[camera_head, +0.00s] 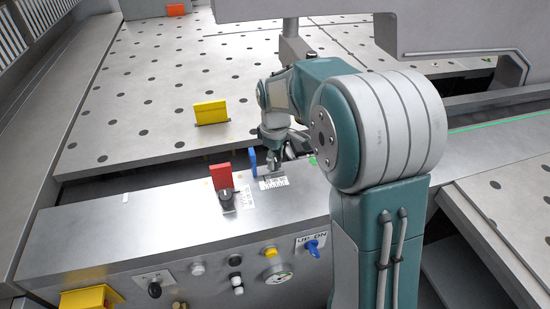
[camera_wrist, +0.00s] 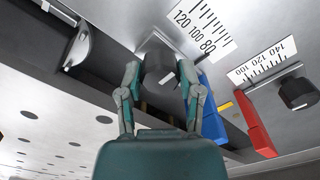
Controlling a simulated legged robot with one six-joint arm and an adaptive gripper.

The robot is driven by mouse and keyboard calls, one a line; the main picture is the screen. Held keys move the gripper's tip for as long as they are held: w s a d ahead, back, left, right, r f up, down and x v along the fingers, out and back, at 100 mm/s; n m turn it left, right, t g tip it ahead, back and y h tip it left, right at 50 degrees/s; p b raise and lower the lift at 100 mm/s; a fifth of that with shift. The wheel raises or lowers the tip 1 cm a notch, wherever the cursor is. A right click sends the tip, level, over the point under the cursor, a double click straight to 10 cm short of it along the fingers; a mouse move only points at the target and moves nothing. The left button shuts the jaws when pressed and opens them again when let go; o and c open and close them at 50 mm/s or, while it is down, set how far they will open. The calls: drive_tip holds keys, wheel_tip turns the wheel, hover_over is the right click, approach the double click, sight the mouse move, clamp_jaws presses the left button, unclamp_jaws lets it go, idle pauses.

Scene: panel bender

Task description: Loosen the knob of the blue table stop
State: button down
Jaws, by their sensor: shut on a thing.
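The blue table stop (camera_head: 253,162) stands upright on the front ledge of the bender, beside a printed scale. In the wrist view the blue stop (camera_wrist: 211,112) lies just right of my gripper, and its dark knob (camera_wrist: 160,66) sits between the two fingers. My gripper (camera_wrist: 160,75) is shut on this knob, with a finger against each side. In the head view my gripper (camera_head: 275,165) is at the blue stop, and my arm hides most of the knob. The red stop (camera_head: 221,177) with its own black knob (camera_head: 227,195) stands to the left; that knob (camera_wrist: 298,92) is apart from my gripper.
A yellow block (camera_head: 210,112) stands on the perforated table behind. Buttons, a gauge (camera_head: 279,277) and a blue switch (camera_head: 312,246) are on the front panel. A half-round metal part (camera_wrist: 78,48) is left of my gripper. The ledge left of the red stop is mostly clear.

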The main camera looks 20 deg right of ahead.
drive_tip(key=shift+w+r, duration=0.1)
drive_tip(key=shift+w, duration=0.05)
drive_tip(key=shift+c, duration=1.3)
unclamp_jaws()
wheel_tip(320, 180, up, 12)
drive_tip(key=shift+a, duration=0.1)
drive_tip(key=s+m+t, duration=0.5)
drive_tip(key=s+m, duration=0.4)
drive_tip(key=s, duration=1.6)
drive_tip(key=shift+s+f+t, duration=0.15)
drive_tip(key=shift+f+t, duration=0.15)
drive_tip(key=shift+f, duration=0.15)
